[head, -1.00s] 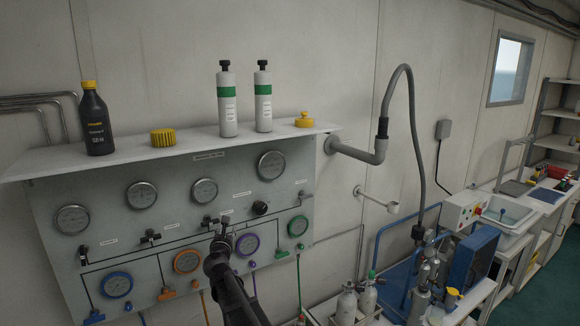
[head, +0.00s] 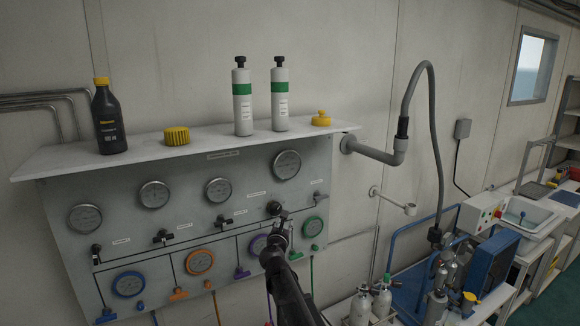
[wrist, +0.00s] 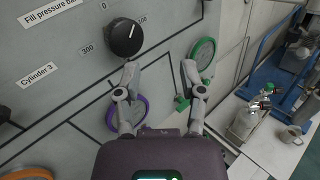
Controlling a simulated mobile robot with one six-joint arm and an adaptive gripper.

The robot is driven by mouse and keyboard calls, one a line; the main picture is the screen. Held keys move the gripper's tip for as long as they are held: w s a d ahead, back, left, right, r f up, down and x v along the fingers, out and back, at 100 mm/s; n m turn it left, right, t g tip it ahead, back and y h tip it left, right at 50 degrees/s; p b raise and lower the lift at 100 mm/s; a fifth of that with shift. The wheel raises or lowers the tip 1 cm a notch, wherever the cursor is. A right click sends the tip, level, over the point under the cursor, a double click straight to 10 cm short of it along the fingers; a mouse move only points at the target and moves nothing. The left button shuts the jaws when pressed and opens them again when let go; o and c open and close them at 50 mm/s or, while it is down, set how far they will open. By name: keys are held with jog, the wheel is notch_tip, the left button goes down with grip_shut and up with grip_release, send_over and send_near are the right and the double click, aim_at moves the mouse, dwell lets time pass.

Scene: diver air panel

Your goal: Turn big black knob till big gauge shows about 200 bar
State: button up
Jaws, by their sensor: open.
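The big black knob (wrist: 126,37) is on the grey panel in the upper middle of the wrist view, with a white mark toward its upper right and the labels 0, 100 and 300 around it. In the head view the knob (head: 274,208) shows just above my gripper (head: 279,225). The big gauge (head: 286,164) is above it at the panel's upper right; its needle is too small to read. In the wrist view my gripper (wrist: 160,68) is open and empty; its left fingertip is just below the knob, which is not between the fingers.
A purple-ringed gauge (wrist: 128,113) and a green-ringed gauge (wrist: 202,58) lie below and right of the knob. Small black valves (head: 222,221) stick out to the left. A shelf (head: 210,146) with bottles overhangs the panel. A grey pipe (head: 372,152) juts out at right.

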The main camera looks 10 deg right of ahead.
jog(key=shift+a, duration=0.25)
jog(key=shift+d+f, duration=0.1)
